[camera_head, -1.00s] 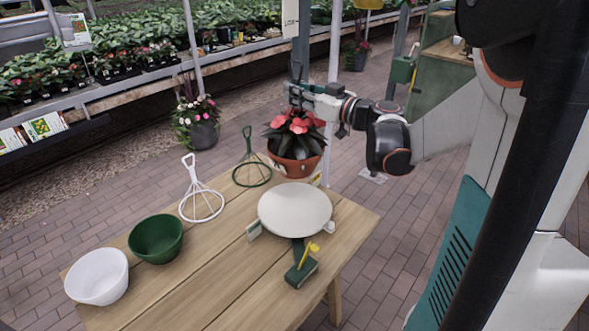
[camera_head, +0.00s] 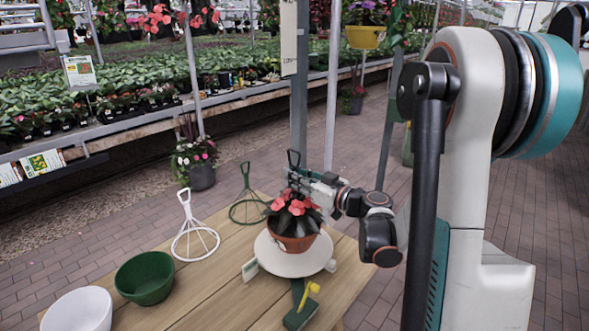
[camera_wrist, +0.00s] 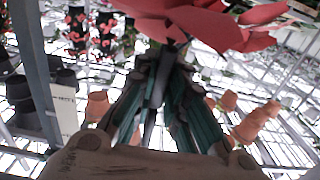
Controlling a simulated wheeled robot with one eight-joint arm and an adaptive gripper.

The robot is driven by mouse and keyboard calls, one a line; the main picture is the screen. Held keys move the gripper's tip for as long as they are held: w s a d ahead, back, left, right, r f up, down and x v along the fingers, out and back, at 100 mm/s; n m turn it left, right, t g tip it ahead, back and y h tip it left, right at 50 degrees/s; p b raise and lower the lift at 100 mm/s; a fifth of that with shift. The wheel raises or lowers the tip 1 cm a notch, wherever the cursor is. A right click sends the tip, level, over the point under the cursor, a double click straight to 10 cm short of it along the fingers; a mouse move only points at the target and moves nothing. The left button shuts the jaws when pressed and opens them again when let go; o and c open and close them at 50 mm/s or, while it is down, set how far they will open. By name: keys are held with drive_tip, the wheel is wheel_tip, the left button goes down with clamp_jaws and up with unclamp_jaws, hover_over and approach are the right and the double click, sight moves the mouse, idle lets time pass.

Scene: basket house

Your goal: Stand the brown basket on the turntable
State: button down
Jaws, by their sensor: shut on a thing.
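The brown basket (camera_head: 291,243) is a terracotta pot with dark leaves and pink-red flowers. It is upright over the middle of the turntable (camera_head: 268,264), a round cream disc on the wooden table. I cannot tell whether its base touches the disc. My gripper (camera_head: 298,178) is above the flowers, shut on the basket's dark hanger (camera_head: 293,157), whose hooked top shows above the jaws. In the wrist view, red petals lie close by the green-lined fingers (camera_wrist: 163,75); the hanger itself is not clear there.
A yellow-handled green block (camera_head: 300,314) sits in front of the turntable. A green hanger frame (camera_head: 247,207), a white hanger frame (camera_head: 194,243), a green bowl (camera_head: 146,278) and a white bowl (camera_head: 78,310) stand to the left. A grey post (camera_head: 299,100) rises behind.

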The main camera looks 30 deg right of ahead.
drive_tip(key=shift+f+b, duration=0.8)
drive_tip(key=shift+f, duration=1.5)
drive_tip(key=shift+f, duration=0.1)
drive_tip(key=c, duration=1.6)
unclamp_jaws()
drive_tip(key=shift+c, duration=0.2)
drive_tip(key=shift+s+d, duration=0.1)
drive_tip(key=shift+s, duration=0.15)
drive_tip(key=p+v, duration=0.1)
drive_tip(key=v, duration=1)
drive_tip(key=shift+s+p, duration=0.35)
drive_tip(key=shift+p, duration=0.05)
